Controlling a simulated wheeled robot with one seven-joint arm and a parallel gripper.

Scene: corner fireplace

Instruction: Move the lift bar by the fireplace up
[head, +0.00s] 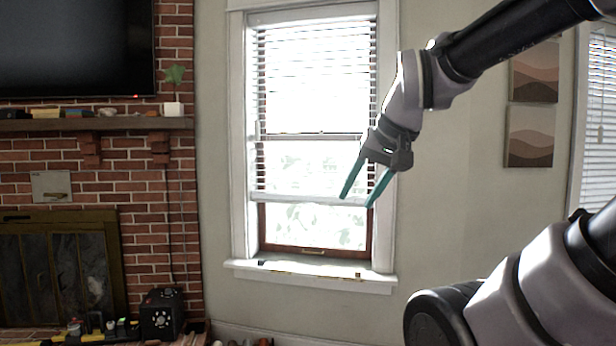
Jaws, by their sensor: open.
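The lift bar (300,199), a pale horizontal rail at the bottom of the white blind (315,60), hangs level across the lower part of the window beside the brick fireplace (60,260). Below it the lower pane is uncovered. My gripper (356,202) is open, with two teal fingers pointing down and to the left. In the picture its fingertips overlap the right end of the bar. I cannot tell whether they touch it or are still in front of it. The fingers hide a little of the bar's right end.
The window sill (310,277) juts out below, with small things on it. A mantel shelf (95,124) and a dark screen (75,50) are at the left. A black box (162,314) stands on the hearth. Two pictures (530,135) hang on the right wall.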

